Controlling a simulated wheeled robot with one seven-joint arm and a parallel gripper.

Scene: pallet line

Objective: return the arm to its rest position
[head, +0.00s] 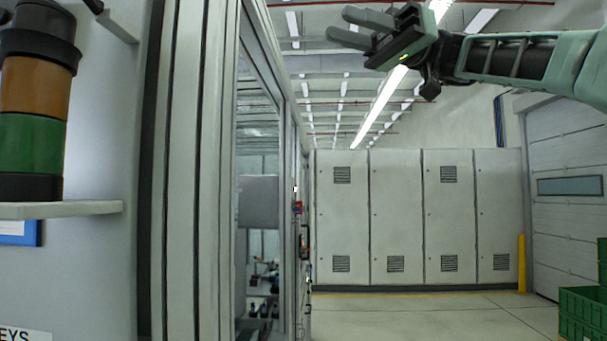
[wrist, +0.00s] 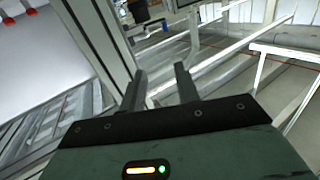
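My arm (head: 510,60) reaches in from the upper right of the head view and stretches out to the left, roughly level and high up. My gripper (head: 340,25) is at its left end, near the ceiling lights in the picture. In the wrist view my gripper (wrist: 160,80) has its two dark fingers standing apart, with nothing between them. It is open and empty and touches nothing that I can see.
A metal-framed glazed enclosure (head: 214,170) stands close on the left, beside a ledge (head: 62,209) with a banded signal light (head: 35,100). Grey cabinets (head: 395,215) line the back. Green crates (head: 583,312) are at lower right. The middle floor (head: 430,315) is clear.

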